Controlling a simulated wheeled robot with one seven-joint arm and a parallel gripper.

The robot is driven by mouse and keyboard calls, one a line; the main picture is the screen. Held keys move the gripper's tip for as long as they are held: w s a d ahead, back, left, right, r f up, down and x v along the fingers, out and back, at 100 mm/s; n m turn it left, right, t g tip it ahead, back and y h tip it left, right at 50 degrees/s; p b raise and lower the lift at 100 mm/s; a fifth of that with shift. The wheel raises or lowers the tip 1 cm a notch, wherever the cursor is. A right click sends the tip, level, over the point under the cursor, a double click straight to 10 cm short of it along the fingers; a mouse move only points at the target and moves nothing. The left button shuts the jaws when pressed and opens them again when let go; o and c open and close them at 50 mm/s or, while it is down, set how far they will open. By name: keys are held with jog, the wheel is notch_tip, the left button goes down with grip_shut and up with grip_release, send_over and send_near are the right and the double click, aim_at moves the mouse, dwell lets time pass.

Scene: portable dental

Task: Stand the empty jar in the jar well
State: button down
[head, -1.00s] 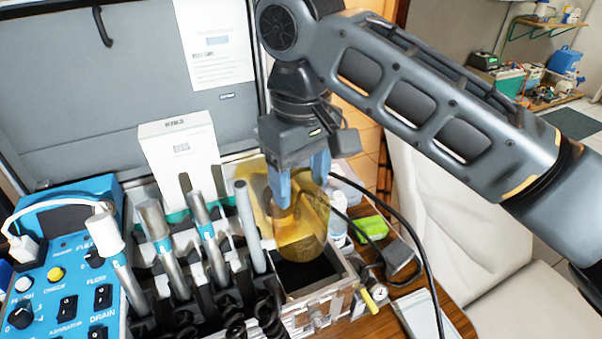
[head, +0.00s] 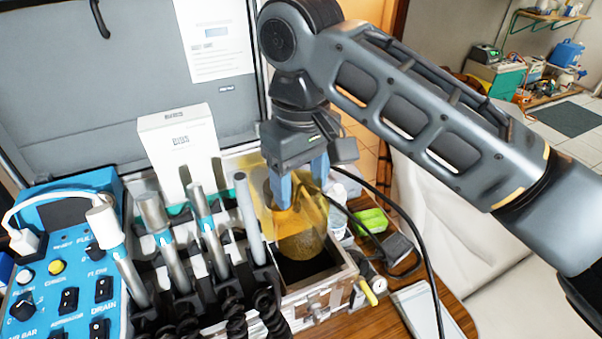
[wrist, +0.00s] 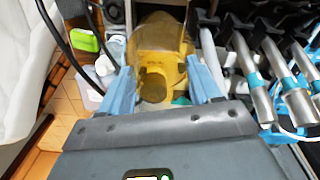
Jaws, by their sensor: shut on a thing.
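The jar (head: 301,244) is clear amber and looks empty. It hangs roughly upright below my gripper (head: 299,190), whose blue fingers are shut on it. The jar well (head: 308,268) is a dark square opening at the right end of the case, directly below the jar in the head view. The jar's lower end overlaps the opening; I cannot tell how far inside it is. In the wrist view the amber jar (wrist: 155,62) shows between the two blue fingers of my gripper (wrist: 162,90). The well's floor is mostly hidden by the jar.
Metal handpieces (head: 205,235) stand in black holders just left of the well. A white box (head: 182,150) stands behind them, and a blue control unit (head: 68,270) is at left. A bottle (head: 338,212), a green item (head: 371,220) and black cables are close on the right.

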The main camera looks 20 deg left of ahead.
jog(key=shift+f+b, duration=0.65)
jog(key=shift+f, duration=2.2)
jog(key=shift+f+b, duration=0.6)
jog(key=shift+f, duration=2.3)
jog(key=shift+f+p, duration=0.2)
jog(key=shift+p, duration=0.15)
jog(key=shift+c, duration=0.7)
grip_release()
jog(key=shift+r, duration=0.1)
jog(key=shift+r, duration=3.8)
